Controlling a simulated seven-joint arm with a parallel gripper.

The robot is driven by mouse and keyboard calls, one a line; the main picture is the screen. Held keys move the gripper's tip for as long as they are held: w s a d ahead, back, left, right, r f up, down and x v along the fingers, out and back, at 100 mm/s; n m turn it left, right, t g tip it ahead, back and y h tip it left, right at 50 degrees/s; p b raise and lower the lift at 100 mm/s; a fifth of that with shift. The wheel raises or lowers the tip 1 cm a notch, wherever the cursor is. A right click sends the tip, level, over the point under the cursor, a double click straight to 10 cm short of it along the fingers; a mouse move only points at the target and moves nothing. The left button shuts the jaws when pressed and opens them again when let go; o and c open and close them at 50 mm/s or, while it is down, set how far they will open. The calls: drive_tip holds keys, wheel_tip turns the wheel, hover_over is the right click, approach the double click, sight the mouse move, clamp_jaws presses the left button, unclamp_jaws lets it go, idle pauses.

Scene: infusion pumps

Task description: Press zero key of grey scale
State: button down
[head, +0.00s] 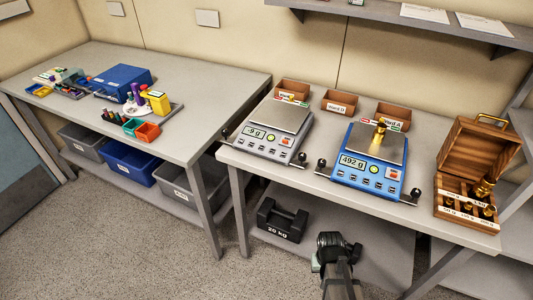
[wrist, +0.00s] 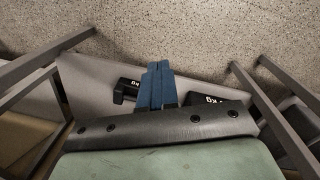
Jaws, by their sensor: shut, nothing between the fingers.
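The grey scale (head: 276,131) stands on the right-hand table, left of the blue scale. Its plate (head: 281,116) is empty and its display (head: 255,133) reads -9 g. In the head view my arm shows at the bottom, in front of the table and well apart from the grey scale; the fingertips cannot be made out there.
The blue scale (head: 370,163) reads 492 g with a brass weight (head: 379,133) on it. Small wooden bins (head: 340,102) stand behind the scales. A wooden weight box (head: 480,150) is open at right. A 20 kg weight (head: 281,220) sits on the lower shelf.

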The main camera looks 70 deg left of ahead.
drive_tip(key=s+a+r+n+t+y, duration=0.2)
drive_tip(key=s+a+r, duration=0.9)
drive_tip(key=a+r, duration=0.3)
drive_tip(key=s+a+r+n+t+y, duration=0.2)
drive_tip(key=s+a+r, duration=1)
drive_tip(key=a, duration=0.4)
drive_tip(key=w+a+r+m+t, duration=0.2)
drive_tip(key=r+m, duration=0.1)
drive_tip(key=r, duration=0.2)
drive_tip(key=w+a+r+m+t+h, duration=0.1)
drive_tip(key=w+a+r+m+t, duration=0.1)
drive_tip(key=r+m, duration=0.2)
drive_tip(key=w+a+r+m+t+h, duration=0.1)
drive_tip(key=w+r+m+t, duration=0.1)
drive_tip(key=r, duration=0.6)
drive_tip(key=shift+w+a+r+m+t, duration=0.15)
drive_tip(key=shift+w+a+m+t, duration=0.3)
drive_tip(key=shift+m, duration=0.25)
hover_over(247, 148)
drive_tip(key=shift+s+f, duration=0.1)
drive_tip(key=shift+f, duration=4.2)
